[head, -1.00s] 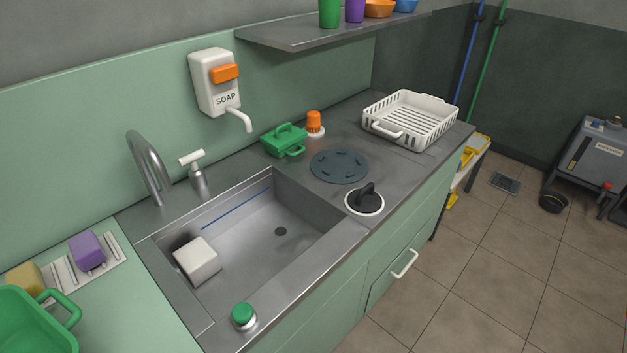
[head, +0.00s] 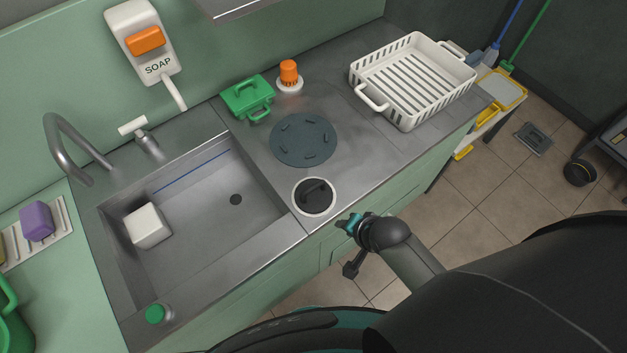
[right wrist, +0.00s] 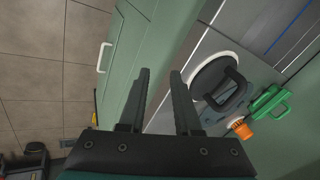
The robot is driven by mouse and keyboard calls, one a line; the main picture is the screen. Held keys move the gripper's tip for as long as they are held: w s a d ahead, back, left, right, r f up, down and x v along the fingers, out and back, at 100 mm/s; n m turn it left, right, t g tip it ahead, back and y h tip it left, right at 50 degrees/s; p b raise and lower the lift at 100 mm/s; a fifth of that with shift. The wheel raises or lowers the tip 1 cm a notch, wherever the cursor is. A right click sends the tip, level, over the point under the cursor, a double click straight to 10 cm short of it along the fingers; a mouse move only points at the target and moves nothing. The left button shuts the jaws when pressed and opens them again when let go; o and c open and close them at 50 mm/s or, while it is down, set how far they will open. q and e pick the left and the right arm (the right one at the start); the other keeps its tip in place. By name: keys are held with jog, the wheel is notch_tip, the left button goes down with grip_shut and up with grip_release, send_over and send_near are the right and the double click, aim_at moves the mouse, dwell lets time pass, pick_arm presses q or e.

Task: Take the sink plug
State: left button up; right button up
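The sink plug (head: 314,195) is a black disc with a raised handle. It sits in a white ring on the steel counter, just right of the sink basin (head: 215,225). The right wrist view also shows the plug (right wrist: 226,92), to the right of my fingers. My right gripper (head: 350,224) is at the counter's front edge, just right of and nearer than the plug, and apart from it. In the right wrist view its two fingers (right wrist: 160,72) are spread with nothing between them. My left gripper is not in view.
A dark round mat (head: 303,140) lies behind the plug. A green lidded box (head: 247,97), an orange-capped item (head: 289,76) and a white rack (head: 408,82) stand farther back.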

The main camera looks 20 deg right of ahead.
jog(key=w+a+r+m+t+p, duration=0.1)
jog(key=w+a+r+m+p, duration=0.15)
jog(key=r, duration=1.15)
jog(key=m+y+b, duration=0.1)
send_near(313, 188)
jog(key=x, duration=0.4)
jog(key=shift+s+f, duration=0.15)
jog(key=shift+b+x, duration=0.4)
jog(key=shift+x, duration=0.55)
jog(key=shift+b+x, duration=0.7)
jog(key=shift+x, duration=1.65)
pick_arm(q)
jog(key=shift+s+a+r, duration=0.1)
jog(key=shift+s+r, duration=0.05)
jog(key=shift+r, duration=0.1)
pick_arm(e)
jog(key=shift+w, duration=0.2)
grip_shut()
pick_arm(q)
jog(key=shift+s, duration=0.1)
